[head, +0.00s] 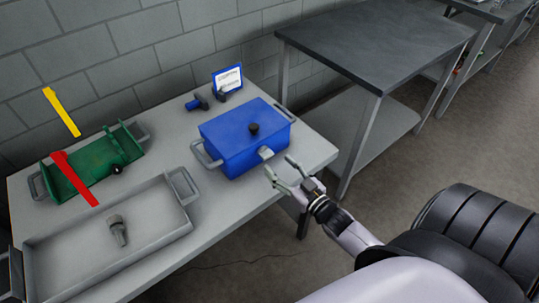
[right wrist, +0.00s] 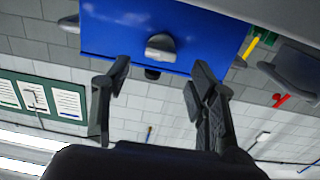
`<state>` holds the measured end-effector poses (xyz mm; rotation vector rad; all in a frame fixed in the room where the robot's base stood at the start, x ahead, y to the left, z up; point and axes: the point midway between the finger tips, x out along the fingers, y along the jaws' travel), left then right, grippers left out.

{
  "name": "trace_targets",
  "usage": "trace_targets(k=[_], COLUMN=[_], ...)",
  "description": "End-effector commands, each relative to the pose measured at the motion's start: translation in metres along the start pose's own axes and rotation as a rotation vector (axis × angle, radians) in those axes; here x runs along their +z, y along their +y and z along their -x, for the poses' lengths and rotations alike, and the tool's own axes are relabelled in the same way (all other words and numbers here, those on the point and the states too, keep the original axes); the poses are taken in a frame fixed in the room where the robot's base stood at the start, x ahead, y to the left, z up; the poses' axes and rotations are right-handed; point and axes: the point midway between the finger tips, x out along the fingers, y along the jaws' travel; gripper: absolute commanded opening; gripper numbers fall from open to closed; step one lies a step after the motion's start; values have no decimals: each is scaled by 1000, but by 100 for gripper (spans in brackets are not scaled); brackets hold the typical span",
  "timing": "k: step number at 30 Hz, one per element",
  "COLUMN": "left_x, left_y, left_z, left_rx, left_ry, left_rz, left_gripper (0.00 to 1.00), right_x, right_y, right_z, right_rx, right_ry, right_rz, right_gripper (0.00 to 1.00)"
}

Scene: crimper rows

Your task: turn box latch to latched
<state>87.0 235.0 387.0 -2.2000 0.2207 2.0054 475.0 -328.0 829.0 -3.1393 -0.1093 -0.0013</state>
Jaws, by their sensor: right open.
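The blue box (head: 232,151) stands on the grey table, lid closed, with a grey handle at each end and a black knob (head: 254,129) on top. Its small light-grey latch (head: 265,153) sits on the front face near the top edge. My right gripper (head: 279,165) is open and empty, just in front of the latch and apart from it. In the right wrist view the latch (right wrist: 160,46) shows against the blue face, beyond the gap between the open fingers (right wrist: 160,72). I cannot tell the latch's exact setting. My left gripper is not in view.
A grey tray (head: 60,240) with a metal fitting (head: 118,230) lies at the front left. Behind it are a green holder (head: 98,160), a red bar (head: 75,180) and a yellow bar (head: 62,112). A blue-framed sign (head: 227,79) stands behind the box. A second table (head: 375,40) is at right.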

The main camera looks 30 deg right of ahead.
Motion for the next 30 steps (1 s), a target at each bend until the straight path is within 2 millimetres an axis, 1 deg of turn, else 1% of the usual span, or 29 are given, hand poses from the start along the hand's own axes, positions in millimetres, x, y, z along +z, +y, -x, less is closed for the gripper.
trace_targets(k=[1,3,6,9,14,22,30], left_x=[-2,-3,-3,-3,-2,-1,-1], left_y=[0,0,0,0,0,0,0], left_z=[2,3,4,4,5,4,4], left_rx=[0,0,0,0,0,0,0], left_ry=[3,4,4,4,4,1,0], left_rz=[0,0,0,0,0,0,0], left_gripper=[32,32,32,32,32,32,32], right_x=[-2,-1,-1,0,0,0,0], right_y=[0,0,0,0,0,0,0], right_z=[-12,-24,-38,-48,-55,-55,-55], right_rx=[0,0,0,-1,-1,0,0], right_ry=[3,2,1,1,0,-1,-1], right_rz=[0,0,0,0,0,0,0], right_gripper=[53,53,53,53,53,53,35])
